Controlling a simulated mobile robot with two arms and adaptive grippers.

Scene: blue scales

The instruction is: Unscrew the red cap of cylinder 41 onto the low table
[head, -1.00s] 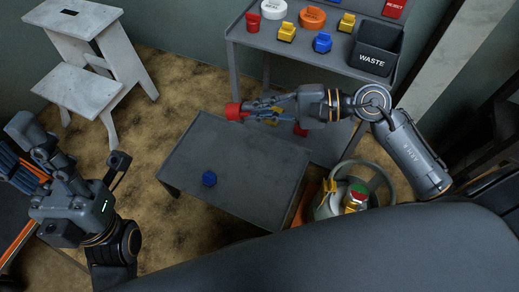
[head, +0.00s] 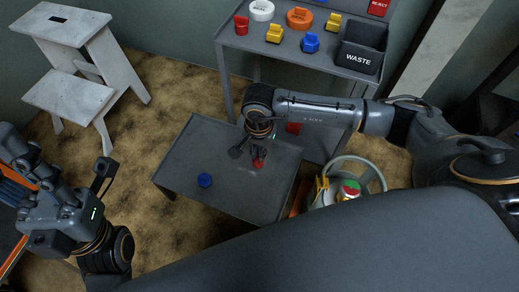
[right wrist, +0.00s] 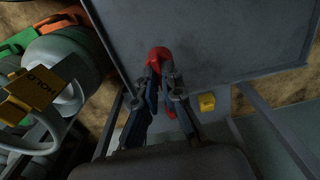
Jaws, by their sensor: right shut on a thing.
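My right gripper (head: 257,158) is shut on a red cap (head: 259,164) over the low grey table (head: 225,140). In the right wrist view the fingers (right wrist: 163,72) grip the red cap (right wrist: 158,53) against the backdrop of the tabletop; whether it touches the table I cannot tell. A gas cylinder (right wrist: 68,52) with a yellow HOLD tag (right wrist: 42,86) stands beside the table. A cylinder top with green and red parts (head: 350,188) shows in the head view; no number is readable. My left gripper (head: 25,175) is at the left, its fingers unclear.
A grey shelf (head: 285,50) behind holds several coloured caps and a black WASTE bin (head: 360,60). A white step stool (head: 70,95) stands at the back left. The low table's left part is mostly clear.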

